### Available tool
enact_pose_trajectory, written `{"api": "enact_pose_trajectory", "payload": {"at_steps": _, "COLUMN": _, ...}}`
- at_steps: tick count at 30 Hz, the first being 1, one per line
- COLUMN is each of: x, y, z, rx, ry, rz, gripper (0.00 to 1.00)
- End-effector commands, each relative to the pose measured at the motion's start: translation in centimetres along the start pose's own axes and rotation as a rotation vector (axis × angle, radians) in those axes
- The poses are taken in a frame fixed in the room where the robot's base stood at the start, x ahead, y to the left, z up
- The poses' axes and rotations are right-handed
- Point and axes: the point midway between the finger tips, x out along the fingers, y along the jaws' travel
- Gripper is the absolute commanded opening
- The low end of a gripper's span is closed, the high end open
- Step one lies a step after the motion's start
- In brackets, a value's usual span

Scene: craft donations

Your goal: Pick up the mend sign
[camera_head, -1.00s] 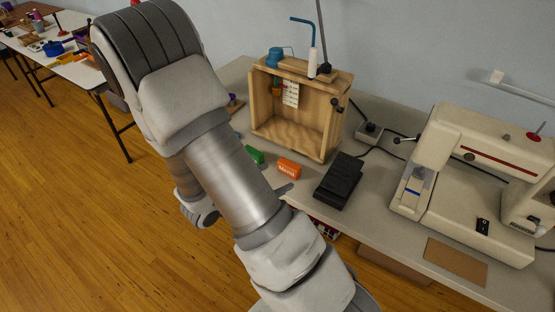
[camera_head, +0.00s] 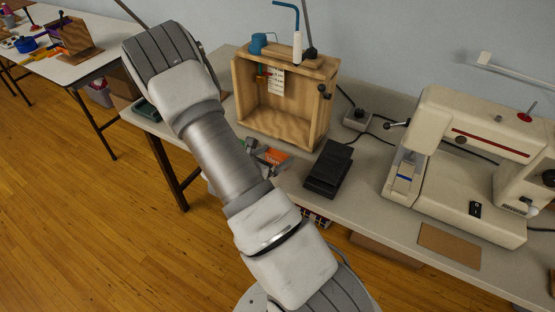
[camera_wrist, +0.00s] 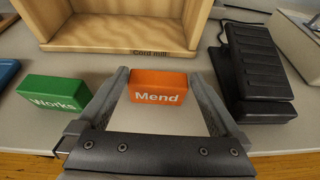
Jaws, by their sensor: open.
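The mend sign is a small orange block with white "Mend" lettering. It stands on the table in the wrist view (camera_wrist: 158,87) and shows in the head view (camera_head: 277,158), partly covered by my gripper. My gripper (camera_wrist: 158,78) is open, with one finger on each side of the sign in the wrist view. There is a gap between each finger and the sign. In the head view my gripper (camera_head: 264,156) is low at the table's front edge, and my arm hides part of it.
A green "Works" block (camera_wrist: 53,96) stands just left of my left finger. A black foot pedal (camera_wrist: 254,75) is close on the right. A wooden box (camera_head: 284,127) stands behind the sign. A sewing machine (camera_head: 450,190) is farther right on the table (camera_head: 352,215).

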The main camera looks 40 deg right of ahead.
Motion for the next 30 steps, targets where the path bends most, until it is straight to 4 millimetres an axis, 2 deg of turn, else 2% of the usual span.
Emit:
{"api": "enact_pose_trajectory", "payload": {"at_steps": 5, "x": 1.2, "y": -0.1, "z": -0.2, "rx": 0.001, "ry": -0.001, "rz": -0.002, "gripper": 1.0}}
{"api": "enact_pose_trajectory", "payload": {"at_steps": 10, "x": 3.7, "y": 0.1, "z": -1.0, "rx": 0.0, "ry": -0.001, "rz": -0.002, "gripper": 1.0}}
{"api": "enact_pose_trajectory", "payload": {"at_steps": 14, "x": 5.2, "y": 0.1, "z": -0.9, "rx": 0.002, "ry": -0.001, "rz": -0.001, "gripper": 1.0}}
{"api": "enact_pose_trajectory", "payload": {"at_steps": 23, "x": 5.7, "y": 0.1, "z": -0.8, "rx": 0.0, "ry": -0.001, "rz": 0.001, "gripper": 1.0}}
{"api": "enact_pose_trajectory", "payload": {"at_steps": 30, "x": 5.6, "y": 0.1, "z": -0.8, "rx": 0.001, "ry": -0.001, "rz": 0.001, "gripper": 0.57}}
